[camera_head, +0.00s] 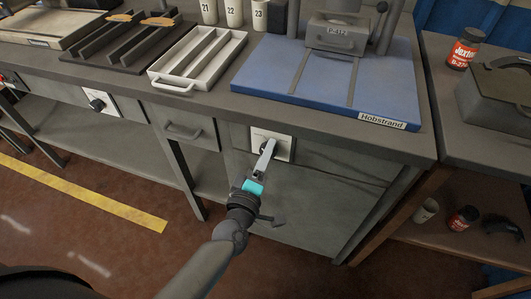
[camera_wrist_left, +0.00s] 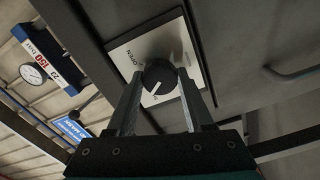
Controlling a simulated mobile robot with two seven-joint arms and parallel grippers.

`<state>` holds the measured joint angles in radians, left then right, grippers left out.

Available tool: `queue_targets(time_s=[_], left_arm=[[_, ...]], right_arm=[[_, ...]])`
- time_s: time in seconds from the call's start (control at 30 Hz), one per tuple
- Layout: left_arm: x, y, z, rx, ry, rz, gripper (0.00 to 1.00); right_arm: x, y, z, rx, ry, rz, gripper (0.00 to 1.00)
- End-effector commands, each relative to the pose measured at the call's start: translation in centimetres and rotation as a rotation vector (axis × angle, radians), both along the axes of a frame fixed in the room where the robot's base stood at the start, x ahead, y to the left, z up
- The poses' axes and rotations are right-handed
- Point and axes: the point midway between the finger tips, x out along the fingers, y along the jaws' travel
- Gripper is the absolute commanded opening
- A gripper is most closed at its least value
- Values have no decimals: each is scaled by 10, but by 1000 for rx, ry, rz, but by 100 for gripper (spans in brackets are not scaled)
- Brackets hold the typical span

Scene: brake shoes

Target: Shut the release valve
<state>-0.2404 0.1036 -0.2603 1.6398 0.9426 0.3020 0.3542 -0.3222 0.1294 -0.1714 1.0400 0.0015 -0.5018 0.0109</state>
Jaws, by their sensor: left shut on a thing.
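The release valve is a round black knob (camera_wrist_left: 158,80) on a pale plate (camera_wrist_left: 190,62) in the left wrist view. The word OPEN is printed on the plate, up and left of the knob. A short white line marks the knob's face. In the head view the valve's white plate (camera_head: 285,146) is on the bench front, below the blue press base. My left gripper (camera_head: 266,150) reaches up to it and hides most of the knob. In the left wrist view my left gripper's fingers (camera_wrist_left: 160,92) are shut on the knob from both sides. My right gripper is out of view.
Another black knob (camera_head: 98,104) on a white plate is further left. A drawer handle (camera_head: 183,132) lies between. The blue press base (camera_head: 385,85) and a white tray (camera_head: 158,74) are on the bench. Red cans and a dark case (camera_head: 497,90) are at the right.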

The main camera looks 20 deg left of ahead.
Motion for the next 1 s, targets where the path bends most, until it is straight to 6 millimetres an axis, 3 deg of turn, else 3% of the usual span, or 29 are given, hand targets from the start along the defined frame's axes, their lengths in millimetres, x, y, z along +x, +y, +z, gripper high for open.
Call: queue_targets(time_s=[0.4, 0.93, 0.97, 1.0], left_arm=[[0, 0, 0, -173, 6, 0, 0], [0, 0, 0, -195, 7, 0, 0], [0, 0, 0, -195, 7, 0, 55], [0, 0, 0, -194, 7, 0, 60]], right_arm=[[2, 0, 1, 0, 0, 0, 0], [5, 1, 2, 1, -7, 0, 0], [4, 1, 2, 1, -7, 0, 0], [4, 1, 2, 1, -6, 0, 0]])
